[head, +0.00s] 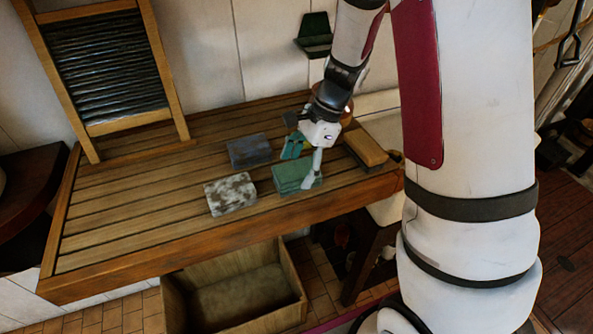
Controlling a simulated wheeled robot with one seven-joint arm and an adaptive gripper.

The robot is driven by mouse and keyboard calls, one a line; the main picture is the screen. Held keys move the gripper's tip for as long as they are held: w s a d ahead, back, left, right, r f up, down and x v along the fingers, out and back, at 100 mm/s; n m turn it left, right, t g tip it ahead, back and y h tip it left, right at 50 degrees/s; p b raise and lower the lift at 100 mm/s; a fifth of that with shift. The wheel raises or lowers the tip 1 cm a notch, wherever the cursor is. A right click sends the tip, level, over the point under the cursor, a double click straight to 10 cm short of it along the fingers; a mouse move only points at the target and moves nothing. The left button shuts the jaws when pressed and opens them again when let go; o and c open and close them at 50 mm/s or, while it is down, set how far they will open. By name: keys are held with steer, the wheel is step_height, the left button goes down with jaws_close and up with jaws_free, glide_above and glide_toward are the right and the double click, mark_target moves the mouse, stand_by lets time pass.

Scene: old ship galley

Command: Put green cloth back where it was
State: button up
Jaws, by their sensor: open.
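The green cloth (287,178) lies folded as a flat stack on the slatted wooden counter, near its front edge. My gripper (310,178) reaches down from the upper right, and a pale finger overlaps the cloth's right side in the picture. The gripper is open. I cannot tell whether the finger touches the cloth or is just above it. The other finger is not clearly visible.
A speckled grey-white folded cloth (230,194) and a dark grey one (250,151) lie to the left. A small green object (293,145) lies behind, a tan block (366,148) to the right. A washboard (103,65) stands back left; a wooden crate (176,305) sits below.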

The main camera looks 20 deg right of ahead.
steer(key=b+v, duration=0.1)
steer(key=v, duration=0.8)
steer(key=shift+r, duration=0.15)
steer(key=s+a+r+n+t+h, duration=0.2)
steer(key=s+r+n, duration=0.4)
steer(key=s+n, duration=0.2)
steer(key=s+a+r+n+t+h, duration=0.2)
steer(key=s+r+n+t, duration=0.1)
steer(key=s+r+n, duration=0.4)
steer(key=shift+s+n+t+h, duration=0.3)
steer(key=shift+s+n, duration=1)
steer(key=shift+n, duration=0.2)
steer(key=shift+a, duration=0.1)
